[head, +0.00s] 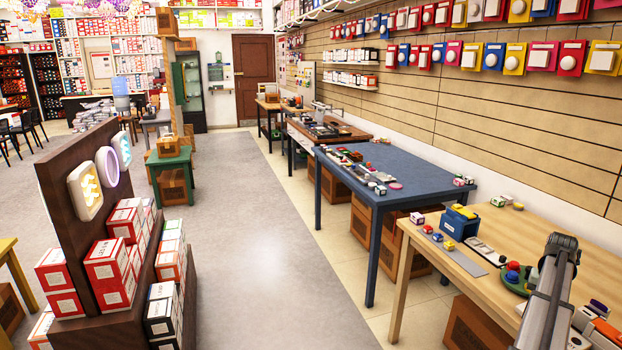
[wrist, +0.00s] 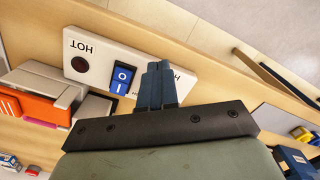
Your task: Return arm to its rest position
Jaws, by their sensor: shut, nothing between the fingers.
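My gripper (wrist: 158,68) shows in the wrist view with its two dark fingers together and nothing between them. The fingers overlap a white panel (wrist: 121,48) marked HOT, and I cannot tell whether they touch it. The panel has a blue rocker switch (wrist: 122,78) just left of the fingers and a dark round light or knob (wrist: 79,64). In the head view my arm reaches in at the lower right, over the near wooden table (head: 440,240). My gripper cannot be made out there.
An orange and grey device (wrist: 45,100) lies left of the panel. On the near table are a blue box (head: 458,223), a grey mat (head: 460,249) and small coloured blocks. A blue table (head: 420,176) stands beyond. The grey aisle floor (head: 260,250) is clear.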

